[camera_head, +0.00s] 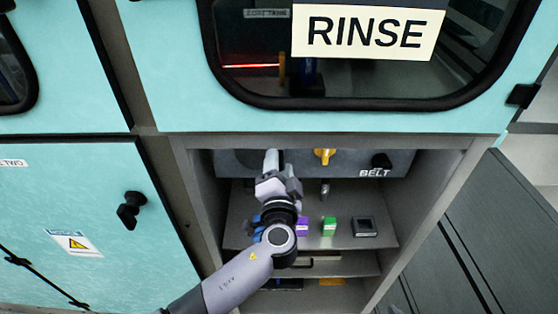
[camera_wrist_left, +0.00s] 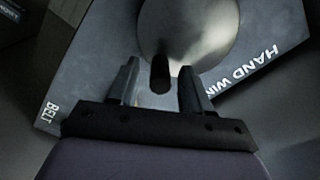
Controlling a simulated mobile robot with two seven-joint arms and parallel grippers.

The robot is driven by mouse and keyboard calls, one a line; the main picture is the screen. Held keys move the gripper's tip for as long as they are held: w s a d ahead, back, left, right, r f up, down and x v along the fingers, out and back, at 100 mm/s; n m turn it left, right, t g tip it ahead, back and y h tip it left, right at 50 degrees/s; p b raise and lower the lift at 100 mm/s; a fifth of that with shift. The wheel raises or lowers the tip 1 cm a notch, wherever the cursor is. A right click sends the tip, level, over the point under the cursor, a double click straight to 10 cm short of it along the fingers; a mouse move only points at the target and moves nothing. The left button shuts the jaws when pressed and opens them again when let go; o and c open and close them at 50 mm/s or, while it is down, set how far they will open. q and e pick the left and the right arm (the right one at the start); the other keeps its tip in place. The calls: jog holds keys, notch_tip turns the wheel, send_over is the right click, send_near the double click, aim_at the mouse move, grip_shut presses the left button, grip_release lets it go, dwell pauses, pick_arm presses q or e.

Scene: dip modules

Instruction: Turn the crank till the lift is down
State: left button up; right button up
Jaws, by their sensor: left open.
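The crank shows in the left wrist view as a round grey disc (camera_wrist_left: 190,28) with a short dark handle peg (camera_wrist_left: 160,74) on its face. The disc sits on a dark panel lettered BELT and HAND WIN, the rest cut off. My left gripper (camera_wrist_left: 159,66) is open, with one finger on each side of the peg; I cannot tell whether either finger touches it. In the head view my left gripper (camera_head: 276,184) reaches into the recess under the panel (camera_head: 350,158) and hides much of the crank area. I cannot make out the lift.
A yellow knob (camera_head: 325,155) and a black BELT knob (camera_head: 381,160) are on the panel to the right. On the shelf below stand a purple block (camera_head: 302,226), a green block (camera_head: 329,226) and a dark box (camera_head: 364,226). The recess side walls are close. A RINSE window (camera_head: 350,75) is above.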

pick_arm(q)
jog(key=shift+w, duration=0.65)
grip_shut()
jog(key=shift+f, duration=0.15)
